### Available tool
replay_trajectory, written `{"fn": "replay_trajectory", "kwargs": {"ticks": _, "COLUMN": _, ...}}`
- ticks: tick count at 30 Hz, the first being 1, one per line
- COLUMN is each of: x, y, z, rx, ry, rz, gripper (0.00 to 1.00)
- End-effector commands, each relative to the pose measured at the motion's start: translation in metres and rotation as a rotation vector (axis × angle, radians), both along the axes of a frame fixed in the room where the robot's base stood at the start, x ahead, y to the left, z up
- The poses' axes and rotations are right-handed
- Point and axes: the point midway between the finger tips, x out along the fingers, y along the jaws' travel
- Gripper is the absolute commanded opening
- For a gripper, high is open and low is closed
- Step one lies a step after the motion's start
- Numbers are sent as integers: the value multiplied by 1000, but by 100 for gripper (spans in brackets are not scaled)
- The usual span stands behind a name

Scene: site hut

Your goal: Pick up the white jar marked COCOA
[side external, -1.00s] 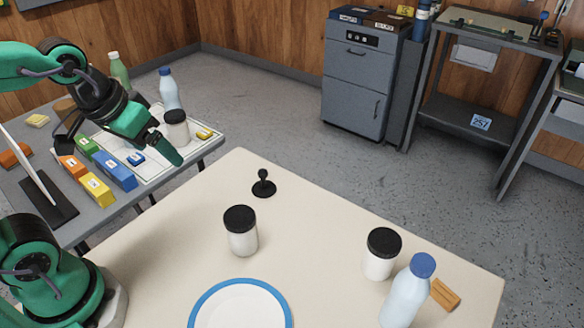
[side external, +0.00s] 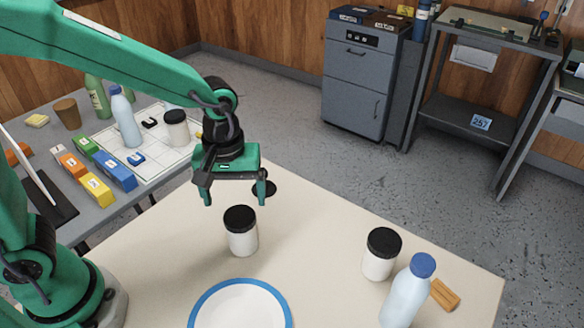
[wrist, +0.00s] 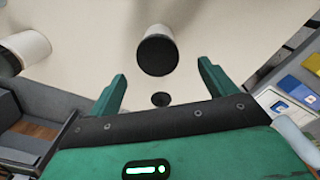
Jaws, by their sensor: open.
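Two white jars with black lids stand upright on the cream table in the side view: the left jar (side external: 242,240) and the right jar (side external: 378,264). A third similar jar (side external: 176,130) stands on the grey side table. No COCOA marking is legible on any of them. My gripper (side external: 235,201) points down, open and empty, above and slightly behind the left jar, apart from it. In the wrist view a black-lidded jar (wrist: 157,52) lies ahead of the open fingers (wrist: 162,72), roughly centred between them.
A blue-capped bottle (side external: 405,295) and a wooden block (side external: 445,294) are near the right jar. A blue-rimmed plate (side external: 205,297) is in front of the left jar. A small black knobbed object (side external: 270,188) stands behind my gripper. The table between the two jars is clear.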

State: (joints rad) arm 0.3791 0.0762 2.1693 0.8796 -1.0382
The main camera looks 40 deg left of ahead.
Motion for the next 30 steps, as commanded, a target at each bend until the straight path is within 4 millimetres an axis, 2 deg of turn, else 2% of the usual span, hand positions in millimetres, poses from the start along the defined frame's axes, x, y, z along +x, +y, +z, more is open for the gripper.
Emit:
{"fn": "replay_trajectory", "kwargs": {"ticks": 11, "x": 1, "y": -5, "z": -10, "rx": 6, "ry": 16, "rz": 25, "gripper": 84}}
{"fn": "replay_trajectory", "kwargs": {"ticks": 20, "x": 1, "y": -5, "z": -31, "rx": 7, "ry": 17, "rz": 24, "gripper": 84}}
{"fn": "replay_trajectory", "kwargs": {"ticks": 30, "x": 1, "y": -5, "z": -39, "rx": 6, "ry": 16, "rz": 24, "gripper": 84}}
